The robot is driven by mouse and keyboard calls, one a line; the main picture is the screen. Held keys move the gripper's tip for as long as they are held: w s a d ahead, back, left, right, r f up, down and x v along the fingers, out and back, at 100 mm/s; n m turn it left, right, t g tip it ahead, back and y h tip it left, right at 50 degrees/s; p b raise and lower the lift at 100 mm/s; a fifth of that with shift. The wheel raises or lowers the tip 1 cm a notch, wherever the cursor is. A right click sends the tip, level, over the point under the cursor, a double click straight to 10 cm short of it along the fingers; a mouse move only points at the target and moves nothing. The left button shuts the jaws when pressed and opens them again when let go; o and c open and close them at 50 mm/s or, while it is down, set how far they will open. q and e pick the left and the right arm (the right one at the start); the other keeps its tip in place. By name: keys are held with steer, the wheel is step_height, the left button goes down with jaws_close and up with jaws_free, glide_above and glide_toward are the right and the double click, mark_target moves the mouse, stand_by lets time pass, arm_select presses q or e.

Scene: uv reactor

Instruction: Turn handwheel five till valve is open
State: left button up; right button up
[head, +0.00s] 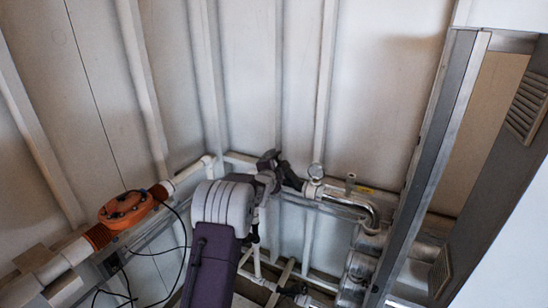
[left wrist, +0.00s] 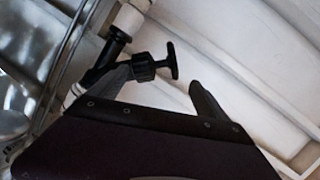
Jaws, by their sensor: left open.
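A black handwheel (left wrist: 172,60), seen nearly edge-on with a short stem, sits on a black valve body (left wrist: 114,45) on a white pipe in the left wrist view. No number is readable on it. My left gripper (left wrist: 163,86) is open, with one finger to the left beside the valve stem and the other to the right, apart from the wheel. The wheel lies between and slightly beyond the fingertips; I cannot tell whether a finger touches it. In the head view my left gripper (head: 281,170) is near the wall pipes, and my arm hides part of them. My right gripper is not in view.
Shiny metal pipes (head: 345,201) and a metal cylinder stand right of my gripper. An orange round fitting (head: 126,209) with loose black cables (head: 183,235) is at the left. A grey frame post (head: 432,165) limits room on the right. Ribbed wall panels stand behind.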

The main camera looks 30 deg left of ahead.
mark_target(274, 156)
arm_select(q)
steer(key=w+a+m+p, duration=0.1)
steer(key=w+m+p, duration=0.1)
steer(key=m, duration=0.2)
steer(key=w+a+m+p, duration=0.1)
steer(key=w+m+p, duration=0.1)
steer(key=m, duration=0.3)
steer(key=w+a+m+p, duration=0.2)
steer(key=m+p, duration=0.2)
steer(key=shift+w+g+h, duration=0.15)
steer(key=shift+g+h, duration=0.15)
steer(key=shift+g, duration=0.1)
steer(key=shift+w+f+p, duration=0.25)
steer(key=shift+w+p, duration=0.1)
steer(key=shift+w, duration=0.05)
